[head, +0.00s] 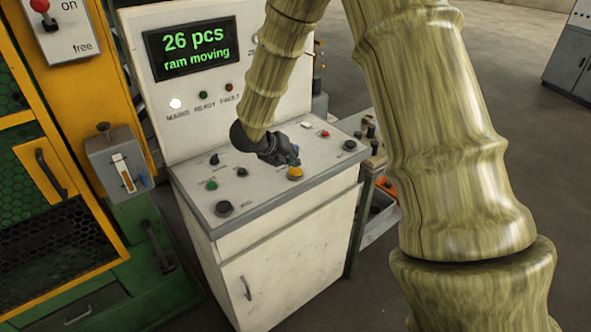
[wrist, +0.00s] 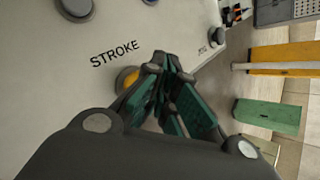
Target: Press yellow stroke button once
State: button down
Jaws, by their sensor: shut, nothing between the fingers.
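The yellow stroke button (head: 295,173) sits near the front edge of the sloped control panel (head: 320,160). In the wrist view the yellow button (wrist: 126,78) shows below the word STROKE, partly hidden behind my gripper. My gripper (head: 292,158) is shut and empty, with its tips right by the button in the head view. In the wrist view its green-padded fingers (wrist: 170,75) are together, just right of the button. I cannot tell whether they touch it. The display (head: 195,50) reads "26 pcs" and "ram moving", and a white lamp above MAINS is lit.
Other controls stand close by: a green button (head: 211,184), a red button (head: 324,134) and several black knobs. A yellow and green machine (head: 60,200) is on the left. A low bench with an orange bin (head: 378,212) stands right of the cabinet. Open floor lies beyond.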

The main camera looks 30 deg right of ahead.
aim_at(293, 169)
jog(key=shift+r, duration=0.15)
jog(key=shift+r+p, duration=1.4)
jog(key=shift+r, duration=1)
